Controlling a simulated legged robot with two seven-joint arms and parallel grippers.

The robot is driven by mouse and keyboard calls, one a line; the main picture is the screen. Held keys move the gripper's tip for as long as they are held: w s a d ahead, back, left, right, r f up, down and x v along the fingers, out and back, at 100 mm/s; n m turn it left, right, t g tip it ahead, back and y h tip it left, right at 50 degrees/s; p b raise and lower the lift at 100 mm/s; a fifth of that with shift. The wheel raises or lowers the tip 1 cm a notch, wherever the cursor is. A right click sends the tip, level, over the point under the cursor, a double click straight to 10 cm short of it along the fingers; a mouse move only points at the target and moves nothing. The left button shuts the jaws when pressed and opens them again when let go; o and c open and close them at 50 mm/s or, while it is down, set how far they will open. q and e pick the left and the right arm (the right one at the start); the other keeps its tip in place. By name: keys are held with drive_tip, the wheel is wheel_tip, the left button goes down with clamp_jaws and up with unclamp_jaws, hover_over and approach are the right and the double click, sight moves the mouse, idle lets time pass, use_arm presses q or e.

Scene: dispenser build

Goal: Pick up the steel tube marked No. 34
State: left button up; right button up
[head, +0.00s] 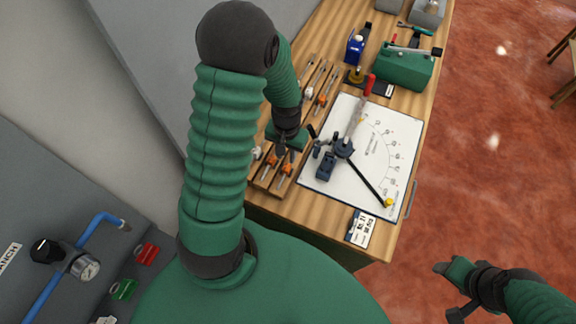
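A wooden rack (262,184) on the bench holds several slim steel tubes (318,76) with orange fittings. I cannot read any number on them, so I cannot tell which is No. 34. My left gripper (284,148) is over the near half of this rack and hides part of the tubes there. Its fingertips are too small and dark to show whether they are open or shut. My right gripper (449,290) is at the lower right, off the bench above the red floor, with its fingers apart and nothing between them.
A printed card (362,229) lies at the front edge. A green box (404,68) and a blue bottle (355,46) stand behind. A gauge panel (40,180) is left.

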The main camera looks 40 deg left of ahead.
sight(287, 166)
use_arm(q)
wheel_tip(287, 166, down, 3)
drive_tip(key=shift+w+a+r, duration=0.1)
drive_tip(key=shift+w, duration=0.05)
drive_tip(key=shift+a+f+p, duration=0.1)
drive_tip(key=shift+f+p, duration=0.2)
drive_tip(key=shift+f, duration=0.1)
wheel_tip(287, 166, down, 4)
drive_tip(key=shift+r+p, duration=0.1)
drive_tip(key=shift+p, duration=0.7)
drive_tip(key=shift+f, duration=0.35)
drive_tip(key=shift+w+f, duration=0.1)
clamp_jaws()
